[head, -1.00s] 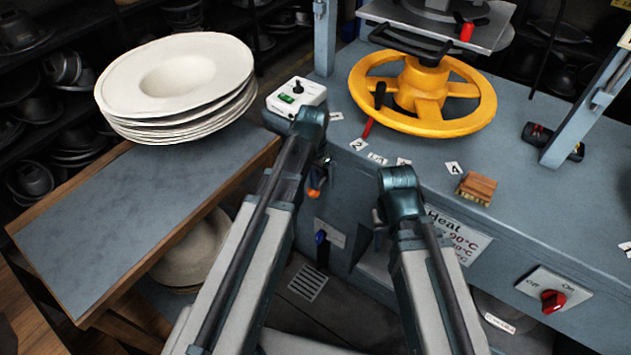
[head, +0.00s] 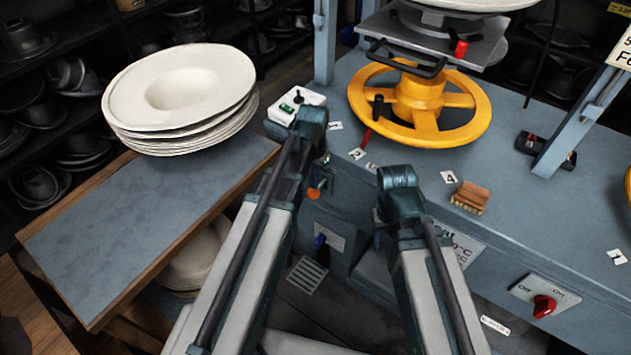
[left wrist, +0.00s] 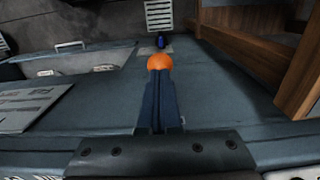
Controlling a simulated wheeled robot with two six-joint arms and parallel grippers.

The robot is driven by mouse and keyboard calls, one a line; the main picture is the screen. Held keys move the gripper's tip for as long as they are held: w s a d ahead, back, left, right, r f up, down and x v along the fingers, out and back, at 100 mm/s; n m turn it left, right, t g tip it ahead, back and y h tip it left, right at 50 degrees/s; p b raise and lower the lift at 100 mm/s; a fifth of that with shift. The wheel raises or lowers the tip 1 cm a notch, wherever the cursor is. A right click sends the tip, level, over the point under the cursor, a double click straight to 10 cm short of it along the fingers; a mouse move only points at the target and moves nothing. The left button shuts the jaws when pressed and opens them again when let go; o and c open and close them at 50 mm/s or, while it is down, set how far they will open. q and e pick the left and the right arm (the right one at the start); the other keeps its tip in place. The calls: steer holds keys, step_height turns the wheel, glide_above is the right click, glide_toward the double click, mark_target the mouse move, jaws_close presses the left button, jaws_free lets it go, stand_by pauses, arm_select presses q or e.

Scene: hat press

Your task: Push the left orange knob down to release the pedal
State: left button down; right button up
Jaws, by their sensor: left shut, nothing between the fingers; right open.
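The orange knob (head: 314,193) is on the front of the blue-grey press, partly behind my left arm. In the left wrist view it is a round orange ball (left wrist: 159,62) right at the tips of my left gripper (left wrist: 158,82). The gripper's fingers are shut with nothing between them; I cannot tell whether they touch the knob. In the head view the left gripper is mostly hidden by its own arm. A blue knob (head: 320,241) sits lower on the press, also seen in the left wrist view (left wrist: 162,42). My right gripper is hidden beyond its arm. I cannot make out the pedal.
A yellow handwheel (head: 420,104) stands on the press top. A small control box (head: 296,104), a wooden brush (head: 469,197) and a red switch (head: 544,306) are around it. A side table (head: 130,230) carries stacked white hats (head: 180,95) at left.

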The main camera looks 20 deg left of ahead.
arm_select(q)
step_height(320, 180, up, 4)
steer(key=p, duration=0.3)
stand_by(0.7)
steer(key=s+d+r+p, duration=0.4)
steer(key=s+d, duration=0.1)
steer(key=s, duration=0.2)
steer(key=s+d+r+y+p, duration=0.1)
steer(key=s+d+r+p, duration=0.3)
steer(key=s, duration=0.3)
steer(key=shift+s+d, duration=0.15)
steer(key=shift+d, duration=0.6)
steer(key=shift+r, duration=0.1)
